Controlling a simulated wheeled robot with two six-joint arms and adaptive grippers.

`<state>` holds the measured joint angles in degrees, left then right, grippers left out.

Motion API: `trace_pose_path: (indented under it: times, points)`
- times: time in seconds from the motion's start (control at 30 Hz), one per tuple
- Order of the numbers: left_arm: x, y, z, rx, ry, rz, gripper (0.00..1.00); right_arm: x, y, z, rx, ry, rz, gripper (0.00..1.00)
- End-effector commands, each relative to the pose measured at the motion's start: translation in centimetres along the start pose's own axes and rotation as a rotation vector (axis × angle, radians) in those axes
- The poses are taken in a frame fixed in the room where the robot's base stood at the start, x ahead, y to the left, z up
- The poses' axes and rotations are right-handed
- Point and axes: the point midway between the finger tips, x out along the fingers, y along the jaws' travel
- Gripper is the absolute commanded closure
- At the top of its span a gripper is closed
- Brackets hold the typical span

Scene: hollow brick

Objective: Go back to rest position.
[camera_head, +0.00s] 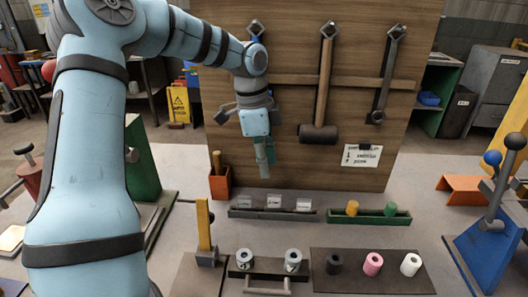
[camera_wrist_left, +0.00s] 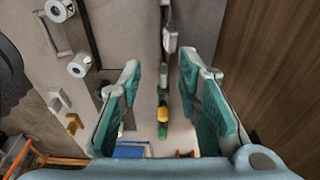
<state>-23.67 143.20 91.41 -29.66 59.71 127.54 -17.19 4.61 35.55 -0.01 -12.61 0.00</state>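My left arm comes in from the left, reaches up and bends over toward the wooden tool board (camera_head: 230,30). My left gripper (camera_head: 265,156) hangs pointing down in front of the board's lower part, above the table. In the left wrist view its two teal fingers (camera_wrist_left: 160,62) stand wide apart with nothing held between them. The table and its items show well beyond the fingers. My right gripper is not in view.
A hammer (camera_head: 325,85) hangs on the board near a label (camera_head: 361,156). Below stand an orange holder (camera_head: 220,184), a green tray (camera_head: 370,216), a dark mat (camera_head: 385,283) with hollow cylinders, and a blue lever stand (camera_head: 485,250) at right.

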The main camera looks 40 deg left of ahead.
Motion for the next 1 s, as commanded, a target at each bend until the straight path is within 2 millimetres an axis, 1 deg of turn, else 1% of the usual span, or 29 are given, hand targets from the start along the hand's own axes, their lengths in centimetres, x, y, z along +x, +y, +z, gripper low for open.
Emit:
trace_pose_path:
  times: [0.03, 0.1, 0.2, 0.47, 0.57, 0.67, 0.77, 0.9, 0.97, 1.0]
  points:
    - [-0.7, 0.0, 0.0, 0.0, 0.0, -0.001, 0.69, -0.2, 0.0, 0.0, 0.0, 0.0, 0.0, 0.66]
    - [-1.2, 0.0, 0.0, 0.0, 0.0, -0.001, 0.69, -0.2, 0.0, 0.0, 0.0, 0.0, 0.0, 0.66]
    - [-1.5, 0.0, 0.0, 0.0, -0.001, 0.001, 0.69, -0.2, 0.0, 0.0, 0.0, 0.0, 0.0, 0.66]
    - [-1.3, 0.0, 0.0, 0.0, -0.001, 0.001, 0.69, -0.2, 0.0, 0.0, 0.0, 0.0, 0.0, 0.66]
    - [-0.5, 0.0, 0.0, 0.0, -0.001, 0.001, 0.69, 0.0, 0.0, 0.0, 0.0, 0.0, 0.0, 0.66]
    - [1.4, 0.0, 0.1, 0.0, -0.003, 0.004, 0.69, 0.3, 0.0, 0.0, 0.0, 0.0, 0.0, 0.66]
    - [4.0, 0.1, 0.1, 0.0, -0.005, 0.005, 0.69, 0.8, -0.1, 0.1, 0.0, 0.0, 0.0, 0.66]
    - [8.3, 0.0, 0.1, 0.0, -0.004, 0.005, 0.69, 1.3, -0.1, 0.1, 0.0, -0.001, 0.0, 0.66]
    - [10.0, -0.3, -0.1, -0.001, -0.006, 0.005, 0.69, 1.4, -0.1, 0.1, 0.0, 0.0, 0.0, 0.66]
    - [11.2, -0.6, -0.3, 0.0, -0.007, 0.004, 0.69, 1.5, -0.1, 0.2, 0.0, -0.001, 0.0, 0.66]
